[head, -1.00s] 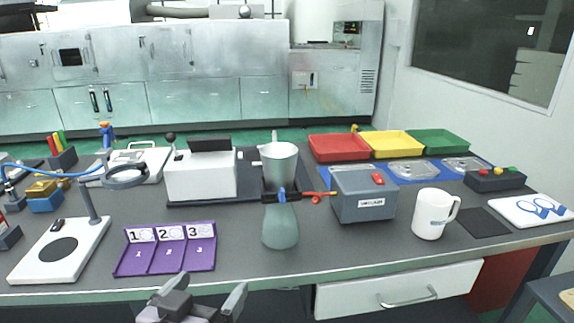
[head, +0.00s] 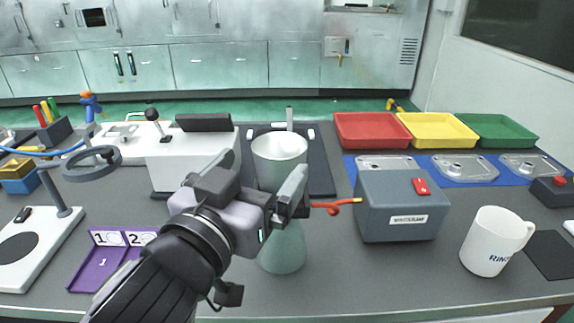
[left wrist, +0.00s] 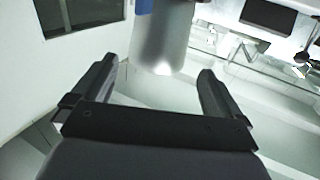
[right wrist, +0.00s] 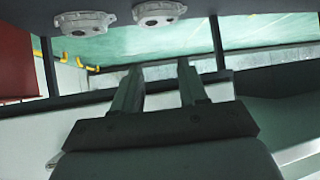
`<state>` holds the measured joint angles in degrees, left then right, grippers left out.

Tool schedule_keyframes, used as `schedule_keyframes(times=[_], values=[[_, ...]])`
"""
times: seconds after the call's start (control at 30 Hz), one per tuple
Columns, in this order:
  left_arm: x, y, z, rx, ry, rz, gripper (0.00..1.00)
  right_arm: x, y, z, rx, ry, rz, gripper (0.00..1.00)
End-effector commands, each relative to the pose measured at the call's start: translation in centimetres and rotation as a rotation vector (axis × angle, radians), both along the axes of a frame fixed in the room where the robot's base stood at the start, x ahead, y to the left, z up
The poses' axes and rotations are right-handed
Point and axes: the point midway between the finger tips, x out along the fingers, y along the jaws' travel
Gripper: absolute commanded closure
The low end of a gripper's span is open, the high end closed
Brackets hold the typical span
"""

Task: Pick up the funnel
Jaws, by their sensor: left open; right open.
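The funnel (head: 279,149) is pale grey-green and translucent, with a wide round rim at the top. It stands upright above a matching piece (head: 283,250) that widens toward the table; the join is hidden behind my left gripper (head: 264,168). That gripper is open and empty, fingers raised toward the funnel's sides, and seems not to touch it. In the left wrist view a pale, shiny rounded body (left wrist: 163,42), likely the funnel, lies between and beyond the open fingers. My right gripper (right wrist: 158,84) is open and empty, and is outside the head view.
A grey box (head: 400,205) with a red switch and a white mug (head: 494,240) stand to the right. A white machine (head: 180,160) stands behind left, and a purple tray (head: 92,281) lies left of my arm. Red, yellow and green trays (head: 372,131) line the back.

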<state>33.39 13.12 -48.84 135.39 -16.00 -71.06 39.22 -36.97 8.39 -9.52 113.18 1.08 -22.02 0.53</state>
Motion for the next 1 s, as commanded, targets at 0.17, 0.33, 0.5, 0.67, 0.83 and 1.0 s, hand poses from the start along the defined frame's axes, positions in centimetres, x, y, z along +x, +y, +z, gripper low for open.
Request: schedule_keyframes(times=[0.17,0.33,0.5,0.67,0.83,1.0], values=[[1.3,-0.6,0.0,0.001,0.001,0.0,0.0,0.0,0.0,0.1,0.001,0.0,0.001,0.57],[2.5,-1.2,-0.1,0.003,0.001,0.0,0.0,0.0,0.1,0.3,0.0,-0.001,0.001,0.57],[4.5,-2.2,-0.3,0.003,0.0,0.0,0.0,0.0,0.1,0.5,0.0,-0.004,0.001,0.57],[5.9,-2.8,-0.3,0.001,0.001,0.001,0.0,0.0,0.1,0.6,0.001,-0.006,-0.001,0.57],[6.3,-3.0,-0.4,0.001,0.002,0.0,0.0,0.0,0.1,0.5,0.002,-0.005,-0.003,0.57],[6.3,-3.0,-0.4,0.001,0.002,0.0,0.03,-0.1,0.0,0.4,0.001,-0.004,-0.005,0.57]])
